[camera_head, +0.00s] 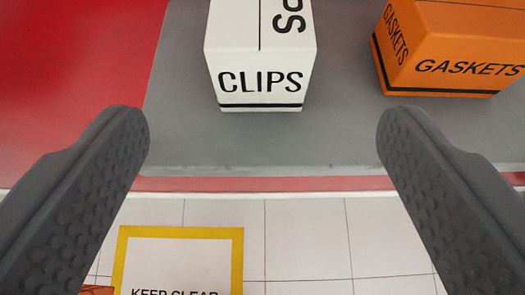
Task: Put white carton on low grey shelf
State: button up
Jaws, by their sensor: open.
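A white carton (261,58) marked CLIPS stands on a grey surface (220,143) at the top middle of the view, its top edge cut off by the frame. My gripper (262,135) is open and empty, with its two dark fingers at the left and right. The carton shows in the gap beyond the fingertips, and neither finger touches it. Whether this grey surface is the low grey shelf I cannot tell.
An orange carton (455,50) marked GASKETS stands on the grey surface to the right. A red area (75,75) lies at the left. Below the red front edge (270,184) is a tiled floor with a yellow-bordered KEEP CLEAR sign (180,260).

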jog(key=shift+s+r, duration=0.1)
jog(key=shift+s, duration=0.25)
jog(key=w+a+r+h, duration=0.1)
jog(key=a+r+h, duration=0.1)
jog(key=r, duration=1)
jog(key=w+a+r+h, duration=0.1)
jog(key=a+r, duration=0.1)
jog(key=r, duration=1)
jog(key=s+a+r+t+y, duration=0.1)
jog(key=s+a+r, duration=0.5)
jog(key=r, duration=0.6)
jog(key=s+a+r+t+y, duration=0.1)
jog(key=s+a+r+t, duration=0.1)
jog(key=s+a+r, duration=0.4)
jog(key=a+r, duration=0.5)
jog(key=r, duration=0.1)
jog(key=shift+s+a+r+y, duration=0.15)
jog(key=shift+r+y, duration=0.05)
jog(key=shift+y, duration=0.1)
jog(key=shift+f, duration=0.1)
